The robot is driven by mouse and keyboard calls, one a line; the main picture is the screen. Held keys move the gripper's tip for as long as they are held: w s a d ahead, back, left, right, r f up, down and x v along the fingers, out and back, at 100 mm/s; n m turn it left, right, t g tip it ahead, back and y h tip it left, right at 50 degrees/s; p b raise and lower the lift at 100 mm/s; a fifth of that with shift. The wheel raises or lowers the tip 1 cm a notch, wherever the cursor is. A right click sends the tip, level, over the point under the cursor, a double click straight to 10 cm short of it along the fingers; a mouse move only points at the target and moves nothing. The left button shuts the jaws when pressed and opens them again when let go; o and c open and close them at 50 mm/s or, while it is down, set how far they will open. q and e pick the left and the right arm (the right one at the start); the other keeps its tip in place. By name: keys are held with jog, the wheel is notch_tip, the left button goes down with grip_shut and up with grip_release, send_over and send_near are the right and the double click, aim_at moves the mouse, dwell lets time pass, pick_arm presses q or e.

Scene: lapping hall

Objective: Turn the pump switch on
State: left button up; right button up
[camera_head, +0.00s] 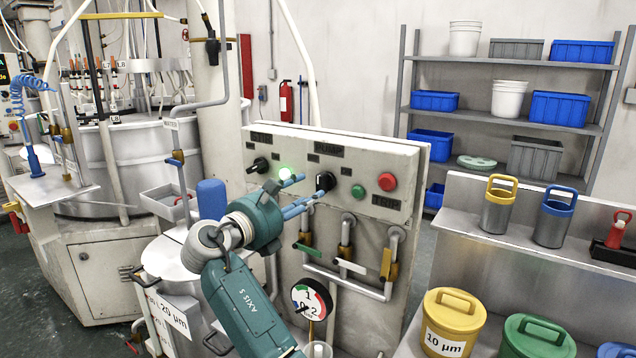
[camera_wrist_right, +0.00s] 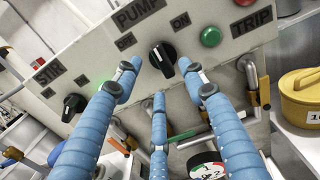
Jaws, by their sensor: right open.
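The pump switch is a black rotary knob (camera_head: 326,180) on the upper face of the pale control panel (camera_head: 345,150). In the right wrist view the knob (camera_wrist_right: 163,60) sits below the PUMP label (camera_wrist_right: 138,12), between the OFF and ON marks. Its grip seems slanted up and left, on the OFF side. My right gripper (camera_head: 307,190) is open in front of the panel, its blue fingers spread below and around the knob in the right wrist view (camera_wrist_right: 160,84). Contact is not clear. My left gripper is not in view.
A second black knob (camera_wrist_right: 73,106), marked STIR, is left of the pump knob, with a lit green lamp (camera_head: 285,173) beside it. A green button (camera_head: 358,191) and red TRIP button (camera_head: 387,181) are to the right. Pipes with valves and a gauge (camera_head: 311,299) are below.

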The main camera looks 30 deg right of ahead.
aim_at(316, 186)
jog(key=p+x, duration=0.1)
jog(key=x, duration=0.4)
jog(key=shift+d, duration=0.15)
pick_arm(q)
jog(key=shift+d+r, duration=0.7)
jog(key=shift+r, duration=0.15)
pick_arm(e)
jog(key=shift+x, duration=0.75)
jog(key=shift+f, duration=0.15)
jog(key=shift+c, duration=0.3)
jog(key=c, duration=0.8)
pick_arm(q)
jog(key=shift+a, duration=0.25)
pick_arm(e)
grip_shut()
